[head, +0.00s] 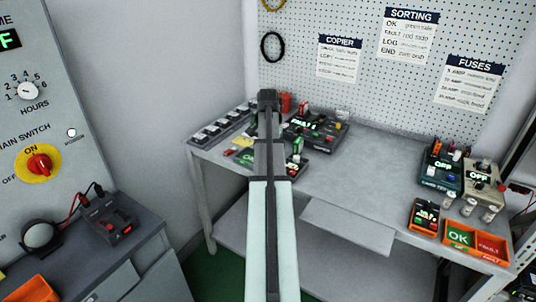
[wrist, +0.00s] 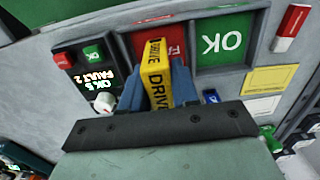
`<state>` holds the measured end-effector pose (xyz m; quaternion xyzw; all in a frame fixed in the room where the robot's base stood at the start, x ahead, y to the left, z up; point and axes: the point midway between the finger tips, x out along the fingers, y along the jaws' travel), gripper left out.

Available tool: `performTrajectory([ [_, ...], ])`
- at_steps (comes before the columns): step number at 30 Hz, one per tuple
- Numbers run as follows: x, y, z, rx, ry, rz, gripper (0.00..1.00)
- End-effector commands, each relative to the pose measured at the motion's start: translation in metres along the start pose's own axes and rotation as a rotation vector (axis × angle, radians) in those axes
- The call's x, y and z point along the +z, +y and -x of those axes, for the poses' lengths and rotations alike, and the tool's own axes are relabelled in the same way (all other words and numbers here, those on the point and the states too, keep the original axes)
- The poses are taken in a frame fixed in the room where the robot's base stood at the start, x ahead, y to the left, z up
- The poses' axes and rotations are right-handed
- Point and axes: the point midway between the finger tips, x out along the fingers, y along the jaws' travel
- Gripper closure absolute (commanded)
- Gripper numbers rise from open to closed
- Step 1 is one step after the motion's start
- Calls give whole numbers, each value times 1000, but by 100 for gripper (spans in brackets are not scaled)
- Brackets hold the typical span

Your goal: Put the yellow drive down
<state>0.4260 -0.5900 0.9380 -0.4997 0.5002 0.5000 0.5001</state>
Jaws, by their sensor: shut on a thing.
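The yellow drive (wrist: 156,78), a slim block lettered DRIVE, is in the wrist view. My gripper (wrist: 158,84) is shut on it, with a blue finger on each side. The drive's far end is over the red fault area (wrist: 174,42) and hides part of it. I cannot tell whether it touches the surface there. A green OK area (wrist: 222,42) lies just right of the red one, with a dark divider between. In the head view my arm covers the middle of the bench, and the drive cannot be made out.
A dark panel (wrist: 92,75) with a lit readout and a white knob stands left of the red area. The bench middle (head: 350,185) is clear.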

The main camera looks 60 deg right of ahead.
Motion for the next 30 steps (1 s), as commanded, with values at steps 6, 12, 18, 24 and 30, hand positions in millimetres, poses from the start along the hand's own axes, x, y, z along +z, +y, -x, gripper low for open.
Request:
performTrajectory([
  [6, 0, 0, -18, 0, 0, 0, 100],
  [12, 0, 0, -17, 0, 1, 0, 100],
  [18, 0, 0, -20, 0, 0, 0, 66],
  [24, 0, 0, -20, 0, 0, 0, 46],
  [30, 0, 0, -20, 0, 0, 0, 45],
])
